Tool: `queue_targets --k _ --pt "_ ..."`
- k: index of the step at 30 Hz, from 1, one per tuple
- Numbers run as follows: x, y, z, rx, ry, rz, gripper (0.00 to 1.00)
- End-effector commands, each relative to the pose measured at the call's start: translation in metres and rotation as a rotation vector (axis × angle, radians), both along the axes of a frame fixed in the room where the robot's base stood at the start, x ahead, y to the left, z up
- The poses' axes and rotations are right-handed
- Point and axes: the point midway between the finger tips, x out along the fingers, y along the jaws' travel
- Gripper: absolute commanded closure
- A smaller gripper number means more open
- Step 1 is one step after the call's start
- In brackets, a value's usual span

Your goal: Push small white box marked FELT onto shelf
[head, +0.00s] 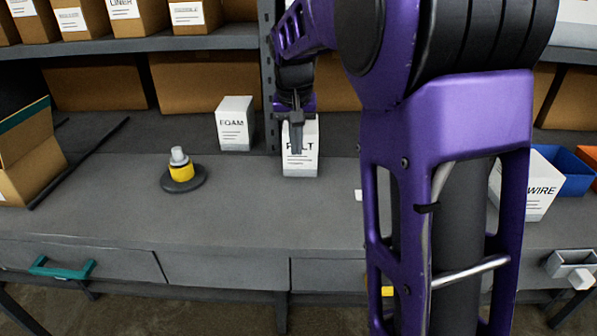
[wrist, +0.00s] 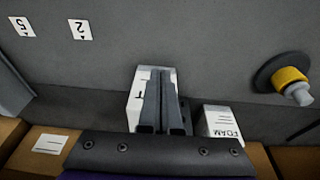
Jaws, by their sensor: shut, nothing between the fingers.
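The small white box marked FELT (head: 301,165) stands upright on the grey workbench, near the bench's back, in front of the shelf upright. Its lettering is partly hidden by my gripper (head: 297,150), which is shut and empty in front of the box's face. In the wrist view the FELT box (wrist: 136,98) shows behind and beside my gripper's closed fingers (wrist: 163,75). I cannot tell whether the fingertips touch the box. The lower shelf (head: 185,125) lies behind the bench top, with cardboard boxes at its back.
A white FOAM box (head: 235,124) stands left of the FELT box. A yellow and grey knob-like object (head: 181,171) sits on the bench further left. A WIRE box (head: 538,186) and a blue bin (head: 568,172) are at the right. The bench front is mostly clear.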

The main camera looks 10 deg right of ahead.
Motion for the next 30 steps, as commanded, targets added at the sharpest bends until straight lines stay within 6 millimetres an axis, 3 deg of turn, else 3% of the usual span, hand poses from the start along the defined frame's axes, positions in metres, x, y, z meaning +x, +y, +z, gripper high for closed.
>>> queue_targets --k 8,22,30 --pt "-0.007 0.001 -0.014 0.0 -0.068 -0.004 1.0" --pt "0.019 -0.007 -0.105 -0.001 -0.064 -0.005 1.0" --pt "0.053 -0.015 -0.099 -0.001 -0.069 -0.004 1.0"
